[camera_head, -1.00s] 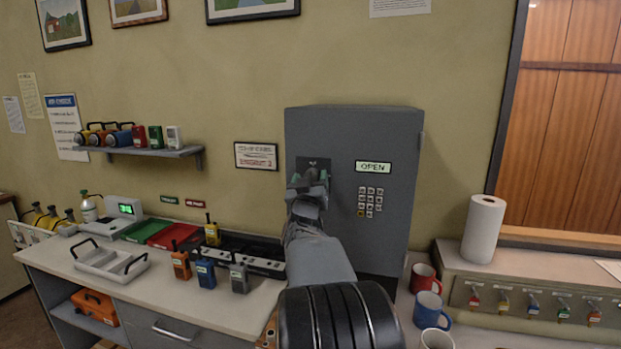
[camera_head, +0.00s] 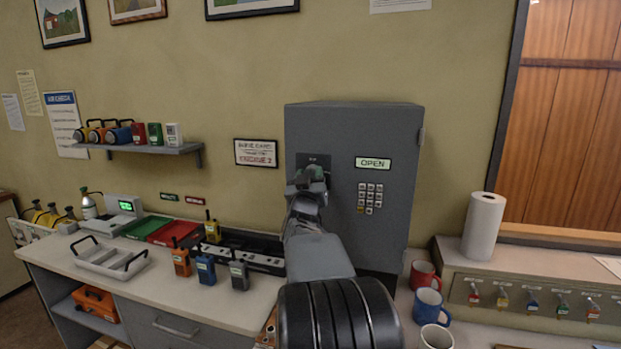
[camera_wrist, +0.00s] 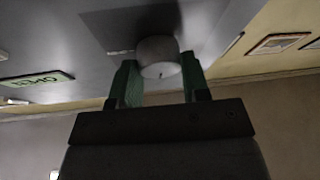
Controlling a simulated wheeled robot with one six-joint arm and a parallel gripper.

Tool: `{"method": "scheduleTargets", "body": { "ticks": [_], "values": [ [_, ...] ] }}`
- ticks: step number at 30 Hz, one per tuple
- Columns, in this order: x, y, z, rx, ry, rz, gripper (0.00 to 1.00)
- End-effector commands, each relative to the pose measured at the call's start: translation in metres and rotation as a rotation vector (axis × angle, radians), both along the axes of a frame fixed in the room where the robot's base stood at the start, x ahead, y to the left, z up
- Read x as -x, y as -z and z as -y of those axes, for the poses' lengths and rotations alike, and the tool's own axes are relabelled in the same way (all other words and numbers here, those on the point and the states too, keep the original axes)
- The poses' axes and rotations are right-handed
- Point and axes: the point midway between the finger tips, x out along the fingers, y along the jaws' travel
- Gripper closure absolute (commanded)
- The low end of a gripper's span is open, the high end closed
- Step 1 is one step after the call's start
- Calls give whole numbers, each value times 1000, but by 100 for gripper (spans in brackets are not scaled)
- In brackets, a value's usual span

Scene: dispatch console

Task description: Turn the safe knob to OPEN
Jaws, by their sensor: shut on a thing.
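The grey safe (camera_head: 395,215) stands on the counter against the wall. Its display (camera_head: 373,164) reads OPEN, above a keypad (camera_head: 370,198). My gripper (camera_head: 308,178) is at the safe's front, on the left of the door, where it hides most of the knob in the head view. In the wrist view the pale round knob (camera_wrist: 158,57) sits between the two green fingers of my gripper (camera_wrist: 160,88), which are shut on it. A dark plate lies behind the knob. Which way the knob's mark points cannot be told.
Several radios (camera_head: 205,270) stand on the counter left of my arm. Red, blue and white mugs (camera_head: 428,302) stand close to the right of my arm. A paper roll (camera_head: 483,228) stands further right. A wall shelf (camera_head: 150,151) holds lamps and boxes.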

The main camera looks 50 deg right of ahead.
Motion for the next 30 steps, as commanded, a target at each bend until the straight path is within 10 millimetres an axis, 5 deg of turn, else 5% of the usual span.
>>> {"method": "scheduleTargets", "body": {
  "ticks": [30],
  "values": [
    [-4,0,-2,-387,-2,746,81]
  ]
}}
